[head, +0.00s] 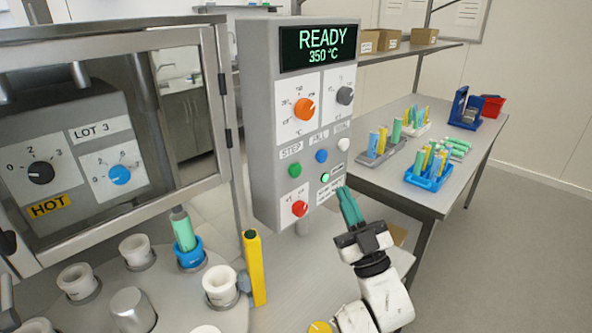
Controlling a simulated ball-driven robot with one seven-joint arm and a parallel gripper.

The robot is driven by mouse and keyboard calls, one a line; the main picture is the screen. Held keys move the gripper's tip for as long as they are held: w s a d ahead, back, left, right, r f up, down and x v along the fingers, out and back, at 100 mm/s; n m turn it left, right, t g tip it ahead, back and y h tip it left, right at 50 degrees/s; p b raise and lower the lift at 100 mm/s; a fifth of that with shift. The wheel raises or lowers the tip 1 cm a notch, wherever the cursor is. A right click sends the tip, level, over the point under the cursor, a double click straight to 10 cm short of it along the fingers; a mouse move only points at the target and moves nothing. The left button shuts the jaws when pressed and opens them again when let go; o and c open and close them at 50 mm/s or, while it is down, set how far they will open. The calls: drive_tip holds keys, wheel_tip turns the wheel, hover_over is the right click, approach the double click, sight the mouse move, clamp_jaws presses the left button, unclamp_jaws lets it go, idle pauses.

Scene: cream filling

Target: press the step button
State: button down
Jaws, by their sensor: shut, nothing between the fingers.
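The step button (295,170) is a round green knob below the STEP label (291,151) on the grey control box (258,125). A blue button (321,156) below the FILL label and a white button (344,144) sit to its right. My gripper (343,189) has teal fingers, shut and empty. Its tips are near the lower right edge of the control panel, right of and below the step button. Whether the tips touch the panel cannot be told from this view. The display (318,47) reads READY 350 °C.
A red knob (300,208) and a small green light (325,177) are near my fingers. A turntable with white cups (136,251) and a yellow post (255,268) stand at left. A table (399,166) with racks of tubes is behind at right.

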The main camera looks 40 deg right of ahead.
sight(295, 170)
drive_tip(key=w+b, duration=0.2)
drive_tip(key=w, duration=0.6)
drive_tip(key=shift+w+a, duration=0.2)
drive_tip(key=shift+w, duration=0.2)
idle(1.9)
drive_tip(key=shift+w+b, duration=0.4)
